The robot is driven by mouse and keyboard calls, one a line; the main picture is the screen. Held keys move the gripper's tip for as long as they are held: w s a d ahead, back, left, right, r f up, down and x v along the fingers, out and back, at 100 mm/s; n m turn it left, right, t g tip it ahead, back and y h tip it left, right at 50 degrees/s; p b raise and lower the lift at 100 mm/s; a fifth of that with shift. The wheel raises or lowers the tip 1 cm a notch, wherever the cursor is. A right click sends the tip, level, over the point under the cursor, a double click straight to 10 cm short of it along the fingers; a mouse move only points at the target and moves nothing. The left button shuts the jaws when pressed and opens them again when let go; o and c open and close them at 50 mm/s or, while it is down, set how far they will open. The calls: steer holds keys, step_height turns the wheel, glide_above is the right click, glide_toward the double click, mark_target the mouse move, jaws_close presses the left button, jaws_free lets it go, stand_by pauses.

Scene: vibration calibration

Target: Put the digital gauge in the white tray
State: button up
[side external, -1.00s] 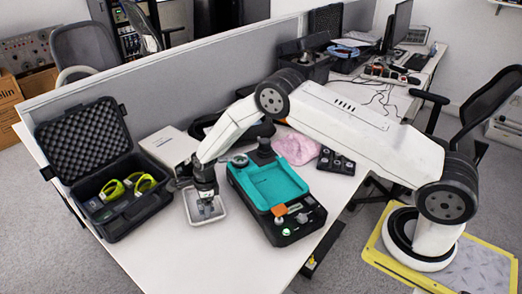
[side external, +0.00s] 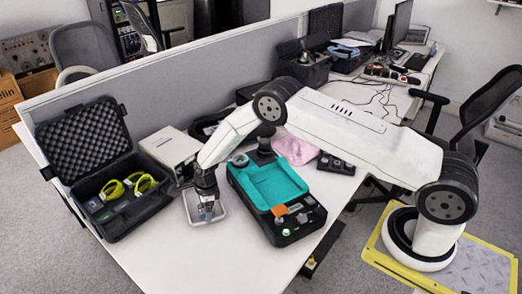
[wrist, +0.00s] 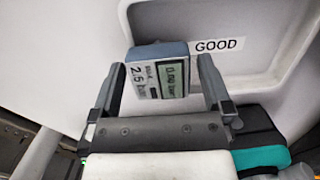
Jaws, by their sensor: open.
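The digital gauge (wrist: 160,72) is a small blue-grey block with a lit display and printed label, seen between my fingers in the wrist view. It shows only small under my gripper in the side view (side external: 207,206). My gripper (wrist: 162,64) is open, with a finger on either side of the gauge; whether either finger touches it is unclear. The white tray (side external: 222,214) lies on the desk directly below my gripper, and the gauge appears over or in it. A "GOOD" label (wrist: 218,45) shows on a white surface beside the gauge.
A black device with a teal top (side external: 266,182) stands close to the right of the tray. An open black case (side external: 118,212) with yellow-green items is at left. A white box (side external: 168,147) stands behind. The front desk surface is clear.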

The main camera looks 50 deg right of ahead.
steer(key=shift+r, duration=0.1)
step_height(320, 180, up, 12)
steer(key=d, duration=0.1)
steer(key=shift+s+d, duration=0.15)
steer(key=shift+s, duration=0.25)
stand_by(0.7)
steer(key=shift+r, duration=0.1)
steer(key=s+d+r+n, duration=0.1)
steer(key=s+r+n, duration=0.3)
steer(key=s+n, duration=0.4)
steer(key=s+d+r+n+t, duration=0.1)
steer(key=s+r+n, duration=0.3)
steer(key=s+n, duration=0.4)
steer(key=s+d+r+n+h, duration=0.1)
steer(key=s+d+r+n, duration=0.2)
steer(key=s+n, duration=0.5)
steer(key=shift+s+r+t, duration=0.4)
steer(key=shift+s+r, duration=0.4)
steer(key=shift+s, duration=0.15)
steer(key=shift+d, duration=0.1)
